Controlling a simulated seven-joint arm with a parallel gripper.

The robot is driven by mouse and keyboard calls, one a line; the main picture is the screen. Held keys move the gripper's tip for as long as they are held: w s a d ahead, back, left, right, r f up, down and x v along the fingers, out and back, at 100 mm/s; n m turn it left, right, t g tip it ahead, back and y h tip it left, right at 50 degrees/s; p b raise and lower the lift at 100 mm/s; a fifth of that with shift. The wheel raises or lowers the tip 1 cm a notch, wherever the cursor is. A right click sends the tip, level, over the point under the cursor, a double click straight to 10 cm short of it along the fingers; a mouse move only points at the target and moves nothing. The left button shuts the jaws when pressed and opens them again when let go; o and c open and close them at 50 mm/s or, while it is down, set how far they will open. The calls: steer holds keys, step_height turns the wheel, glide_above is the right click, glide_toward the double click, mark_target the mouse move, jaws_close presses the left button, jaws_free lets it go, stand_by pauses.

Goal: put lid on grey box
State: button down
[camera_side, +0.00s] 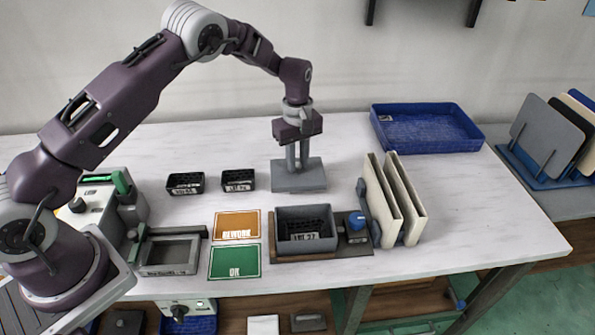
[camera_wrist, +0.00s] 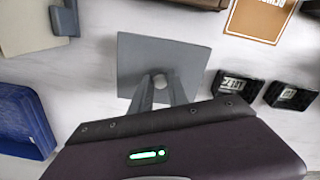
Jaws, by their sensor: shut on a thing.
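The grey lid (camera_side: 312,179) is a flat square plate. My gripper (camera_side: 297,163) is above it with its fingers shut on the lid's knob. In the wrist view the fingers (camera_wrist: 160,82) close around the round knob on the lid (camera_wrist: 150,50). The lid looks level; I cannot tell whether it touches the table or hangs just above it. The grey box (camera_side: 325,244), labelled LOT 27, stands open in a brown fixture in front of the lid, with dark contents inside. The lid is apart from the box, behind it.
A blue knob (camera_side: 357,220) stands right of the box, beside upright cream panels (camera_side: 393,200). Two small black bins (camera_side: 185,184) lie left of the lid. The orange REWORK card (camera_side: 237,225) and green OK card (camera_side: 235,262) are left of the box. A blue tray (camera_side: 425,142) is behind.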

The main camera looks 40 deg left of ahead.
mark_target(300, 175)
step_height(300, 175, up, 7)
steer(key=d, duration=0.1)
steer(key=s+d+r, duration=0.3)
steer(key=s+d, duration=0.9)
step_height(300, 175, down, 7)
steer(key=shift+s+a, duration=0.2)
steer(key=shift+a, duration=0.1)
steer(key=shift+r, duration=0.1)
stand_by(0.4)
steer(key=c, duration=1.2)
jaws_free()
steer(key=shift+o, duration=0.3)
steer(key=shift+o, duration=1.3)
